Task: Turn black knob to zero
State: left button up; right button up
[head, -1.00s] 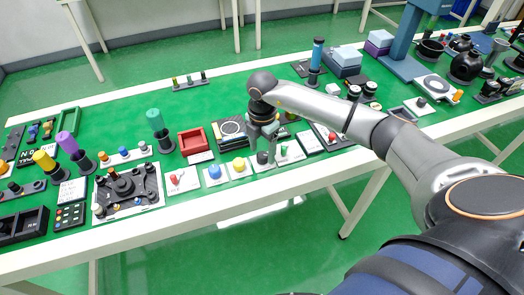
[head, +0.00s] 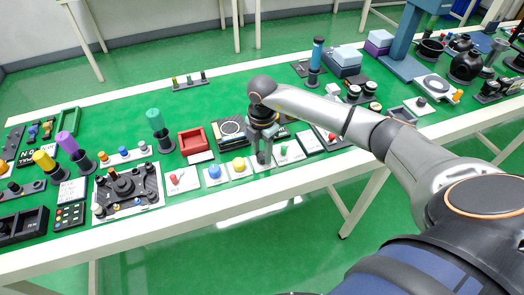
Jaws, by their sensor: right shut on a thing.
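My right gripper (head: 263,157) reaches down over the white plate (head: 262,167) of the black knob, near the table's front edge. Its fingers are shut on the black knob, which they largely hide in the head view. How far the knob is turned, and any zero mark, cannot be made out. My left gripper is not in view.
A plate with a yellow knob (head: 239,163) and one with a blue knob (head: 214,172) stand just left of the gripper. A plate with a green switch (head: 284,150) is close on the right. A red tray (head: 192,141) and a black box (head: 231,132) stand behind.

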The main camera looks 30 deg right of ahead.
grip_shut()
